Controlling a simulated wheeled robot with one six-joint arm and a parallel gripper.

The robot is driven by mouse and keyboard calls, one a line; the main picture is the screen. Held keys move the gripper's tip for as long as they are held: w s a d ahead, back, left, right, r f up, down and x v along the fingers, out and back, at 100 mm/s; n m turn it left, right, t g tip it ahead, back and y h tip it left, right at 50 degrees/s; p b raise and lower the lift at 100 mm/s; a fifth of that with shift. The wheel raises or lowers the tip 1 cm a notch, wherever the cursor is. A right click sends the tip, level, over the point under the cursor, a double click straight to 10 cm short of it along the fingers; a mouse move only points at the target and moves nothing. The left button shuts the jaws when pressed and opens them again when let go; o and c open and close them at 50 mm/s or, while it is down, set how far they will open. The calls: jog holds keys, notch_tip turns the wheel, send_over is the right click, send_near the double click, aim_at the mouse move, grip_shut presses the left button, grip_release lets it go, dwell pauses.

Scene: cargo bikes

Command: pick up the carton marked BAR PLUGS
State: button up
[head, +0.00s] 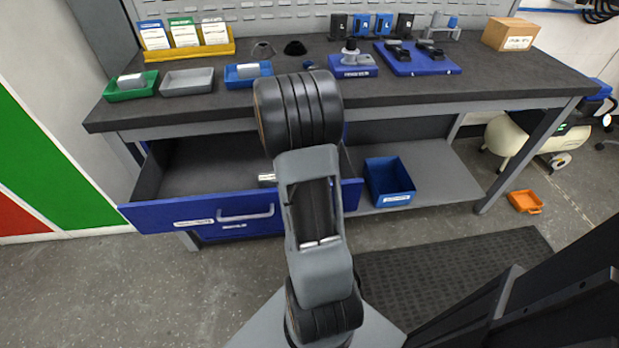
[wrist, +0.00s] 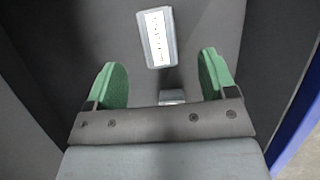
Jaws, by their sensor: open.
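In the wrist view my gripper (wrist: 164,84) shows two green fingers spread apart with nothing held between them. It points down into a dark grey drawer. A small grey box-shaped item with a white printed label (wrist: 157,38) lies beyond the fingertips on the drawer floor; I cannot read its print. A second small grey item (wrist: 172,97) shows between the fingers, partly hidden by the gripper body. In the head view a small pale item (head: 267,178) lies in the open blue drawer (head: 180,214). My arm hides the gripper there. I cannot tell which item is marked BAR PLUGS.
A brown carton (head: 511,34) with an unreadable label stands at the bench's (head: 420,90) right end. A blue bin (head: 390,180) sits on the lower shelf right of the drawer. The drawer's blue wall (wrist: 297,130) shows at the wrist view's right.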

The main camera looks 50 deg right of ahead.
jog(key=shift+b+x, duration=1.15)
jog(key=shift+x, duration=2.3)
jog(key=shift+w, duration=0.15)
jog(key=c, duration=1.1)
